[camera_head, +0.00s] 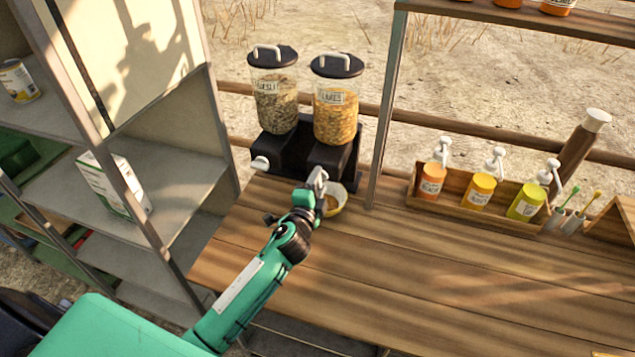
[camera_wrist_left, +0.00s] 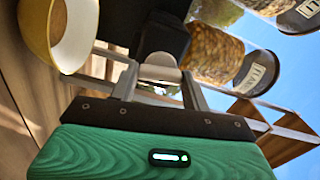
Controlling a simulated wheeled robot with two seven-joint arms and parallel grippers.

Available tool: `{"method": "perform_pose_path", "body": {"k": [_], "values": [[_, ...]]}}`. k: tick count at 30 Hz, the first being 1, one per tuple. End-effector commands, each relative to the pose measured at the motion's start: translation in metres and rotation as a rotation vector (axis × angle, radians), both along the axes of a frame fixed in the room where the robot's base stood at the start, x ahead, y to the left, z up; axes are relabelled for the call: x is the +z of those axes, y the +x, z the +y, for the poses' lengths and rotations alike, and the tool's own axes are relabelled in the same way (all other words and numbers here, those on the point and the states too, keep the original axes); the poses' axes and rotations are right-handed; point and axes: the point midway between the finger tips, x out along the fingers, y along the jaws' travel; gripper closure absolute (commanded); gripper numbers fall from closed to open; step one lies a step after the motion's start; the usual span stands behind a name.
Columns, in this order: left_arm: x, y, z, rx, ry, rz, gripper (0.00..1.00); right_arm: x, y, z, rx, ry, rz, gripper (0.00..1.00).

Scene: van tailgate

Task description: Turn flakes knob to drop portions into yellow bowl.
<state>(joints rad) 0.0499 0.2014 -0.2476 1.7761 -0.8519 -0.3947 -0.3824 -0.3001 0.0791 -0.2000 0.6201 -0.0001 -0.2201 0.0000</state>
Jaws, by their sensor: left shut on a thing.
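The flakes dispenser (camera_head: 335,115) is a clear canister of orange-yellow flakes with a black lid, on a black stand at the back of the wooden counter. My left gripper (camera_head: 318,178) is at its front, shut on the flakes knob, which it hides in the head view. In the left wrist view the pale knob (camera_wrist_left: 160,62) sits between the two fingers. The yellow bowl (camera_head: 341,197), white inside, stands under the dispenser, partly behind my gripper. It also shows in the left wrist view (camera_wrist_left: 75,35). Its contents are unclear. My right gripper is out of view.
The muesli dispenser (camera_head: 274,100) stands just left, with its white knob (camera_head: 261,163) free. A wooden rack (camera_head: 490,217) of pump bottles is to the right, past a metal post (camera_head: 384,120). Grey shelving (camera_head: 165,160) is at left. The counter's middle (camera_head: 430,270) is clear.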

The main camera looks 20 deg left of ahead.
Motion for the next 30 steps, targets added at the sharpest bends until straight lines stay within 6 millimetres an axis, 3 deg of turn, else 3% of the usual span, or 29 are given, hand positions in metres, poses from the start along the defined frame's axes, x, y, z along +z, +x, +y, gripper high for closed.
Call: {"method": "perform_pose_path", "body": {"k": [9, 26, 27, 30], "values": [[-0.0015, -0.0003, -0.0006, -0.001, 0.131, 0.010, 0.76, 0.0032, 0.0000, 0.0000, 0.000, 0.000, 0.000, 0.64], [-0.0023, -0.0005, -0.0007, -0.001, 0.160, 0.012, 0.76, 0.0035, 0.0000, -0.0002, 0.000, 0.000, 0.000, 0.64], [-0.0024, -0.0005, -0.0007, -0.001, 0.160, 0.012, 0.49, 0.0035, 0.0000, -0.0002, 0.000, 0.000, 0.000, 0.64], [-0.0021, -0.0004, -0.0007, 0.000, 0.160, 0.012, 0.31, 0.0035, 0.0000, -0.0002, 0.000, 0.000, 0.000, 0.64]]}}
